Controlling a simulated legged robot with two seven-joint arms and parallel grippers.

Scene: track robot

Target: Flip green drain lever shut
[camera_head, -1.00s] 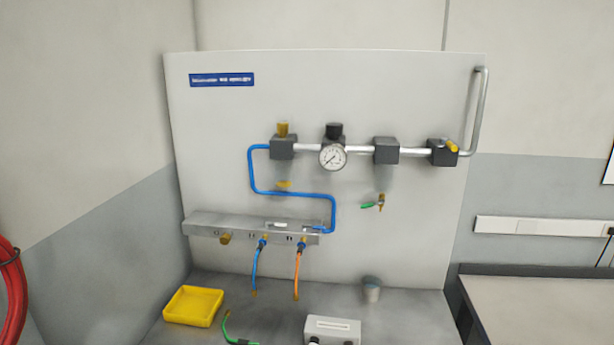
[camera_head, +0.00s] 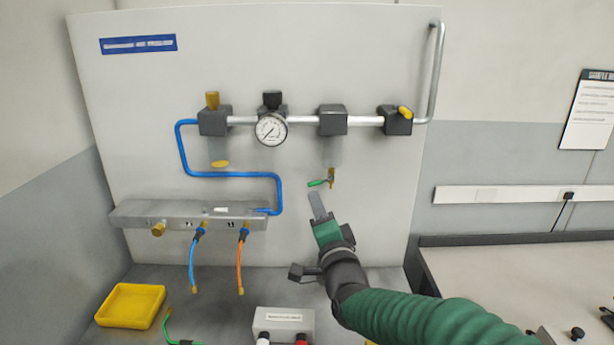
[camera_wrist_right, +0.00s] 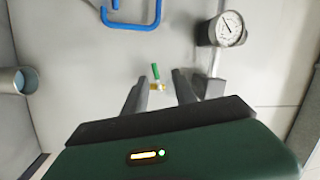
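The green drain lever (camera_head: 317,183) sits on a small brass drain valve (camera_head: 331,176) under a dark block on the panel. In the head view the lever points left, nearly level with a slight tilt. My right gripper (camera_head: 317,196) is just below it, reaching up from the lower right. In the right wrist view the green lever (camera_wrist_right: 155,71) and brass valve (camera_wrist_right: 157,87) show beyond and between the two spread fingers of my right gripper (camera_wrist_right: 160,80). The fingers look empty, and I see no clear contact. My left gripper is not in view.
The pipe has a gauge (camera_head: 271,129) and a yellow-handled block (camera_head: 398,121). A manifold (camera_head: 187,214) carries hanging blue and orange hoses. A yellow tray (camera_head: 130,305) and a labelled box (camera_head: 284,325) are on the bench. A grey cup (camera_wrist_right: 12,80) shows in the wrist view.

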